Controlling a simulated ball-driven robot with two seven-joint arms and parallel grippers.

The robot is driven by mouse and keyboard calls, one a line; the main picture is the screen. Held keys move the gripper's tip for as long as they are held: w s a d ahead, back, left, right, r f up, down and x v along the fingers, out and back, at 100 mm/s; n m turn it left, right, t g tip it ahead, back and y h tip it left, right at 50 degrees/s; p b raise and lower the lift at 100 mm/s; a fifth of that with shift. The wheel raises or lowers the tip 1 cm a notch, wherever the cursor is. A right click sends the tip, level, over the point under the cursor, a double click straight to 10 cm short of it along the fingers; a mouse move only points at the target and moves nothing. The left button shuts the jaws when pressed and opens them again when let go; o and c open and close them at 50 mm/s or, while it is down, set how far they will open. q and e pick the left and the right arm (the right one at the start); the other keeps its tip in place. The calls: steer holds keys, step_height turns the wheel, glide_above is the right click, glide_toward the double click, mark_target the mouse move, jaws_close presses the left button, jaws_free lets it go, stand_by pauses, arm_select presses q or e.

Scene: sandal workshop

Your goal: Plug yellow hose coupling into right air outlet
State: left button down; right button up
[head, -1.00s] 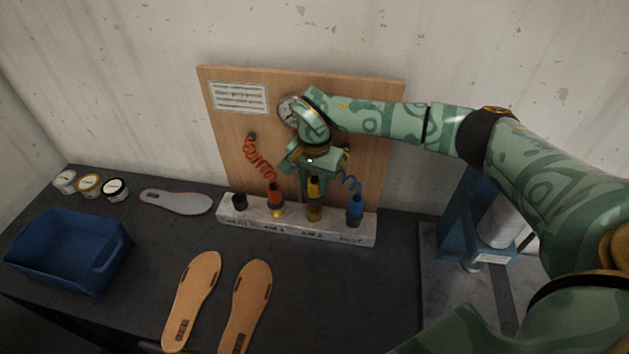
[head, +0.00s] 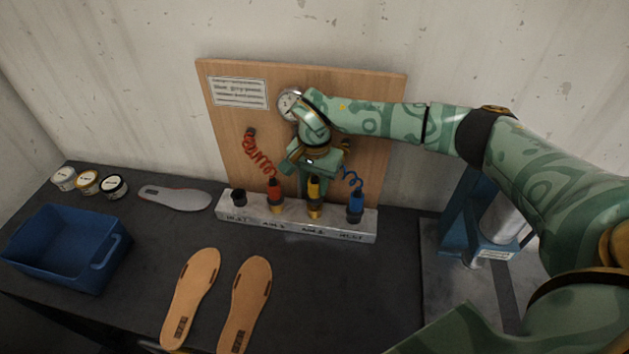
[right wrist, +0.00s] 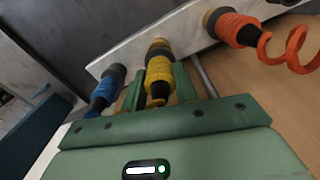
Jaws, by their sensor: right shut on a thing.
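The yellow hose coupling (head: 315,192) stands upright at the second outlet from the right on the pale manifold block (head: 290,231). My right gripper (head: 314,183) is above the block, its fingers shut around the coupling from behind. In the right wrist view, the yellow coupling (right wrist: 159,75) sits between the two green fingers, its brass end at the block. The brass right air outlet (head: 315,213) shows directly under the coupling. They look in line and touching, but I cannot tell how deep the coupling sits. My left gripper is not in view.
A red coupling (head: 275,190) with a coiled hose stands to the left, a blue coupling (head: 355,204) to the right. A black fitting (head: 238,197) is at the left end. A wooden board (head: 229,140) with a gauge (head: 287,103) is close behind. Cork soles (head: 243,305) lie in front.

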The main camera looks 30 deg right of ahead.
steer(key=shift+f+b, duration=0.75)
steer(key=shift+f, duration=0.6)
steer(key=o, duration=0.9)
step_height(320, 180, up, 2)
steer(key=shift+r+p, duration=0.1)
steer(key=shift+p, duration=0.8)
step_height(320, 180, up, 8)
steer(key=p, duration=0.7)
